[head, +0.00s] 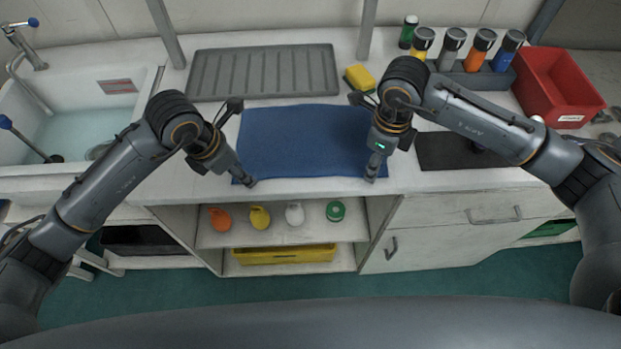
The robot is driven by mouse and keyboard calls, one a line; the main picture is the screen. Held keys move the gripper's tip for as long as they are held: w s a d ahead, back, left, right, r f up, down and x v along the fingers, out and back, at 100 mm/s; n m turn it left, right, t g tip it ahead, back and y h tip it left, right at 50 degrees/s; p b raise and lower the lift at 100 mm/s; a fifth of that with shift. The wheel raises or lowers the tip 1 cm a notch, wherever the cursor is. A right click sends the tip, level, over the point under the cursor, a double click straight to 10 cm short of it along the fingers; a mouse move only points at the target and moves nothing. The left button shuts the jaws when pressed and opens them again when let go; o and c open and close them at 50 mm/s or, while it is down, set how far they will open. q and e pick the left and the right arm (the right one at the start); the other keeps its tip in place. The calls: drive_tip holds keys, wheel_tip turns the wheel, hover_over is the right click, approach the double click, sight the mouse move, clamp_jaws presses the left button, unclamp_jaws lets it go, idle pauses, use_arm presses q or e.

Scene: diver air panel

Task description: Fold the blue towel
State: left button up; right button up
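The blue towel (305,140) lies flat and spread out on the white counter, its front edge close to the counter's front edge. My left gripper (249,182) points down at the towel's front left corner. My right gripper (371,178) points down at the towel's front right corner. Both grippers are seen from above and their fingers are small, so I cannot tell whether they are open or pinching the cloth. My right gripper and arm hide part of the towel's right edge.
A grey ribbed drainboard (263,72) lies behind the towel, with a yellow sponge (360,77) to its right. The sink (70,118) is at the left. A black mat (440,152), several bottles (451,48) and a red bin (558,88) are at the right. An open shelf (285,236) is below.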

use_arm(q)
drive_tip(key=shift+c, duration=0.4)
use_arm(e)
drive_tip(key=shift+c, duration=0.4)
use_arm(q)
drive_tip(key=shift+c, duration=0.9)
use_arm(e)
drive_tip(key=shift+c, duration=0.9)
use_arm(q)
drive_tip(key=shift+f, duration=0.15)
clamp_jaws()
use_arm(e)
drive_tip(key=shift+f, duration=0.15)
clamp_jaws()
